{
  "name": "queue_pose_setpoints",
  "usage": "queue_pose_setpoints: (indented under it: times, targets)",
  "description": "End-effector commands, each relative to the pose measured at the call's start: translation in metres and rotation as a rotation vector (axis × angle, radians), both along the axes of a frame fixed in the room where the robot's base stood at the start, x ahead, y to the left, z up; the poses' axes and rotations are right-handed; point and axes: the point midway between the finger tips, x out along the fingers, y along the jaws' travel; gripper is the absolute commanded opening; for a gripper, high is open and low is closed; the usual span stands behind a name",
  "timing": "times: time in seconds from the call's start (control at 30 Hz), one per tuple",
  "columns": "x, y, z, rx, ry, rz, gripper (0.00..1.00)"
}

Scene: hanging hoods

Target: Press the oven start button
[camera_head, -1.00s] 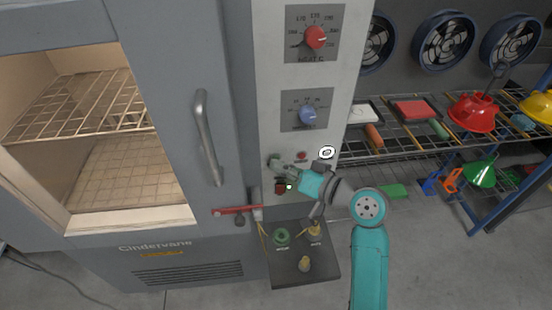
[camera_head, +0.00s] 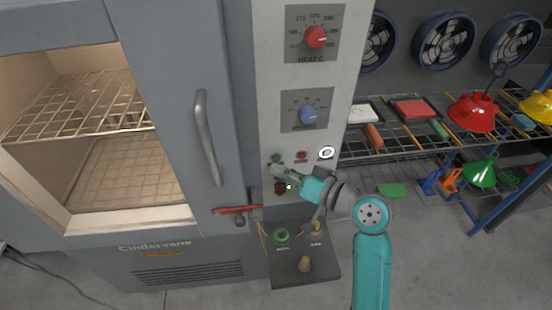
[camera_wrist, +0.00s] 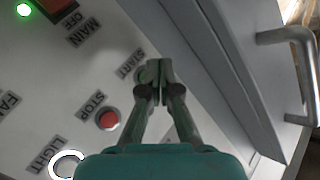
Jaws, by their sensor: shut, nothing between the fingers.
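The oven (camera_head: 190,110) has a pale control panel on its right side. The green start button (camera_head: 275,158) is at the panel's lower left, by the red stop button (camera_head: 301,155). My gripper (camera_head: 275,169) is shut and empty, with its tips just below the start button. In the wrist view my fingertips (camera_wrist: 157,72) cover much of the start button; a green sliver of the start button (camera_wrist: 143,76) shows at their left beside the START label. I cannot tell whether the tips touch it. The stop button (camera_wrist: 107,119) is clear of my fingers.
A lit white ring button (camera_head: 327,152) marks LIGHT. The red main switch (camera_head: 281,188) and green lamp are just below my gripper. The door handle (camera_head: 207,137) stands out at left. A small tray (camera_head: 285,273) sits below; a wire shelf (camera_head: 400,147) is at right.

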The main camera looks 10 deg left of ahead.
Motion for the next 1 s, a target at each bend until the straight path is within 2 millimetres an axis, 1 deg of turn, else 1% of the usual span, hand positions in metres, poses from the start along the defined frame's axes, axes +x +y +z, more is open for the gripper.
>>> queue_pose_setpoints:
  times: [0.27,0.8,1.0]
  targets:
    - [-0.003,-0.001,0.000,0.000,0.000,0.000,0.00]
    - [-0.045,-0.013,0.000,0.000,0.000,0.000,0.00]
    - [-0.048,-0.014,0.000,0.000,0.000,0.000,0.00]
